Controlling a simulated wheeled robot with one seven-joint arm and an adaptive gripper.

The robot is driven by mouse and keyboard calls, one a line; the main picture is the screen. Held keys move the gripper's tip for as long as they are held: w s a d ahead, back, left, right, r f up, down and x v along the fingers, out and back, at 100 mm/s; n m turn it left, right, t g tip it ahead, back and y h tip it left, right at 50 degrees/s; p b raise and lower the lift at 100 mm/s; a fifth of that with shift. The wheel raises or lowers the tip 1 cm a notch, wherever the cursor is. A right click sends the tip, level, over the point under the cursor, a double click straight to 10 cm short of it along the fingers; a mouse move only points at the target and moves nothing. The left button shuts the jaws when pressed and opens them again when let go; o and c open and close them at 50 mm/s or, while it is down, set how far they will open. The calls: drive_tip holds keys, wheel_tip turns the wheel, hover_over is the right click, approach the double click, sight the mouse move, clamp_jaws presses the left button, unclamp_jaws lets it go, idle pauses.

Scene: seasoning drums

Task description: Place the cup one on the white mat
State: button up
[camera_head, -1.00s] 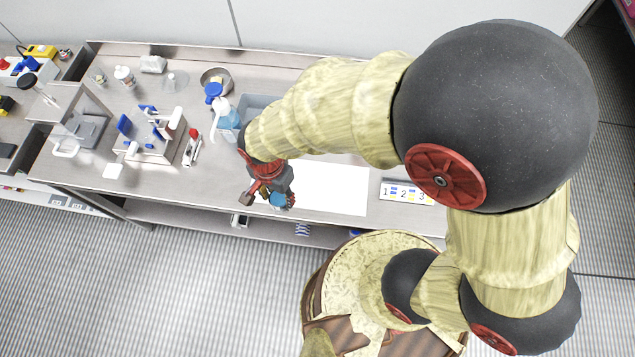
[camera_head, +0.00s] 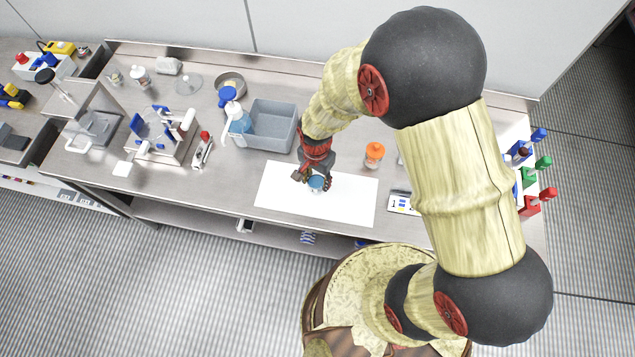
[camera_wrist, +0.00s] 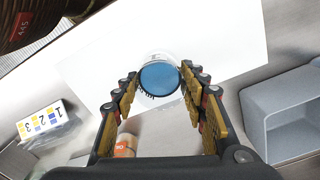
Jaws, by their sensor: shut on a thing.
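My gripper (camera_head: 314,183) is shut on a small cup with a round blue top (camera_head: 317,183). In the wrist view the cup (camera_wrist: 161,78) sits between the two fingertips, its blue face toward the camera and a clear rim behind it. The white mat (camera_head: 345,204) lies flat on the bench, and the cup is over its middle part. The mat (camera_wrist: 225,40) also fills the upper part of the wrist view behind the cup. I cannot tell whether the cup touches the mat.
A grey bin (camera_head: 270,126) stands behind the mat, with a spray bottle (camera_head: 238,118) to its left. An orange-capped jar (camera_head: 374,155) stands behind the mat's right part. A numbered label block (camera_head: 402,204) is right of the mat. The mat's left and right parts are clear.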

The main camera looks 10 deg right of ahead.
sight(317, 184)
drive_tip(key=shift+w+d+f, duration=0.1)
drive_tip(key=shift+f, duration=0.8)
drive_tip(key=shift+w+d+f, duration=0.1)
drive_tip(key=shift+f, duration=0.8)
drive_tip(key=shift+f, duration=0.2)
drive_tip(key=o, duration=1.1)
drive_tip(key=shift+o, duration=0.8)
drive_tip(key=shift+r, duration=0.2)
